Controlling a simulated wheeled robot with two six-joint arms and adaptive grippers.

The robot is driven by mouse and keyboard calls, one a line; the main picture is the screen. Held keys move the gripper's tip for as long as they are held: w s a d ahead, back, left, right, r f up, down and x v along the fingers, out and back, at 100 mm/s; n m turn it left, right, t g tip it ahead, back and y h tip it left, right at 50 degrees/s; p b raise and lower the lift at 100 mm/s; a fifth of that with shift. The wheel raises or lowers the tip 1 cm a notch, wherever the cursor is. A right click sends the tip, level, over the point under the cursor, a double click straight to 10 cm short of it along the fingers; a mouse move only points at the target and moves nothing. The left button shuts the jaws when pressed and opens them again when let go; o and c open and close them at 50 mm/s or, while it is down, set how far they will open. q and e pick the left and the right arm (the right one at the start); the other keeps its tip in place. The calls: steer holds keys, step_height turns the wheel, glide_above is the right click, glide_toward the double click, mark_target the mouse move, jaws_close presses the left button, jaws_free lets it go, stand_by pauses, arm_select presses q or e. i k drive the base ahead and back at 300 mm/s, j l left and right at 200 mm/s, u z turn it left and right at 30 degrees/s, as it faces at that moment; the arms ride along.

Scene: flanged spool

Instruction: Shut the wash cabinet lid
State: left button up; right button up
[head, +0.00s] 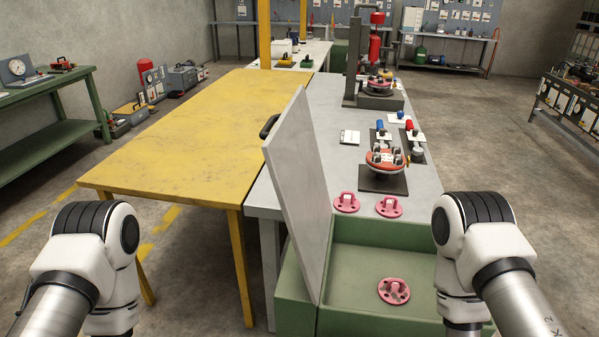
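The wash cabinet (375,321) is a green open-topped box at the bottom centre of the head view. Its grey lid (303,185) stands up, close to vertical, along the cabinet's left side, so the cabinet is open. A black handle (268,126) sits on the lid's left face near its upper end. A pink flanged piece (394,290) lies on the cabinet floor. My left arm shows at the lower left and my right arm at the lower right beside the cabinet. Both grippers are out of the picture.
A yellow table (165,130) stands left of the lid. Behind the cabinet, a grey bench (325,95) carries two pink flanged pieces (346,202) (389,206) and a red-orange spool assembly (386,160) on a dark plate. Open floor lies to the right.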

mark_target(291, 152)
steer(key=i+j+z, duration=0.35)
steer(key=j+z, duration=0.15)
steer(key=j, duration=0.15)
steer(key=i+j+z, duration=0.1)
steer(key=j+z, duration=0.15)
steer(key=j, duration=0.15)
steer(key=i+j+z, duration=0.1)
steer(key=j+z, duration=0.45)
steer(key=j, duration=0.3)
